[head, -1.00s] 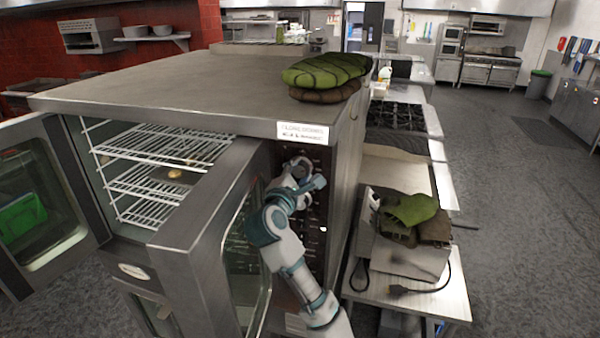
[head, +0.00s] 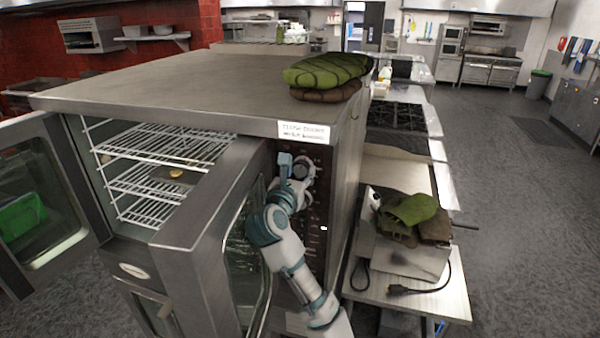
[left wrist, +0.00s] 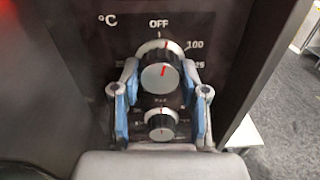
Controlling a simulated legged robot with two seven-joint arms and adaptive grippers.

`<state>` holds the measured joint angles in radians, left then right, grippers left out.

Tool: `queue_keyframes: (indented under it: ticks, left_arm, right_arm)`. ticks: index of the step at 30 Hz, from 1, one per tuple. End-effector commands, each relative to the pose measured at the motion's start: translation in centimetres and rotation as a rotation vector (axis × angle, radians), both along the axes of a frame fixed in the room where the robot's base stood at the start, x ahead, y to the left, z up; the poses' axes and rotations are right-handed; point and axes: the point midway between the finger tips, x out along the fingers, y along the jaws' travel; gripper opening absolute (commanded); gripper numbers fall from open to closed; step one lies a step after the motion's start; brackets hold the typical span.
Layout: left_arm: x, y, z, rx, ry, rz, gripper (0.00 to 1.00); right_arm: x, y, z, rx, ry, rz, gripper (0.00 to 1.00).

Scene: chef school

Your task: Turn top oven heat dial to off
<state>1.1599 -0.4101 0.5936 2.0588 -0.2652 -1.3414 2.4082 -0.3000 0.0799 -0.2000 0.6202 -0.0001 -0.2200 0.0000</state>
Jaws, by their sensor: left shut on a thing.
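The top oven heat dial (left wrist: 160,68) is a round black and silver knob with a red mark in the left wrist view. The mark points almost straight up, slightly right of the OFF label (left wrist: 158,22), on the side of the 100 mark. My left gripper (left wrist: 162,80) has its blue-padded fingers on both sides of this dial and is shut on it. In the head view my left gripper (head: 302,166) is at the top of the oven's control panel (head: 318,215), where my wrist hides the dial. My right gripper is in neither view.
A second, smaller knob (left wrist: 160,124) is just below the dial, between my fingers. The oven door (head: 205,215) stands open left of my arm, with wire racks (head: 160,145) inside. Green mitts (head: 328,70) lie on the oven top. A steel side table (head: 430,300) is at right.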

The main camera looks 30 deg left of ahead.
Motion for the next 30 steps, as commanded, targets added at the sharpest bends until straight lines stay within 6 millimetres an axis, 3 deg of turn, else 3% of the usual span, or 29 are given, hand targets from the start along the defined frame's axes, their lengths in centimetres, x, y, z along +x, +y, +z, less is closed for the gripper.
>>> queue_keyframes:
  ticks: [1,12,30]
  left_arm:
    - [0.19,0.0,-0.72,-0.037,0.01,-0.002,0.09]
    - [0.2,-0.05,-0.7,-0.227,-0.036,-0.001,0.09]
    - [0.23,-0.06,-0.67,-0.274,-0.049,-0.001,0.09]
  right_arm:
    - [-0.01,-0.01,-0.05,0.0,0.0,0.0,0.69]
    - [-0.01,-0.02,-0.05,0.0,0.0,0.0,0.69]
    - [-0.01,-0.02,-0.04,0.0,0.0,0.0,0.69]
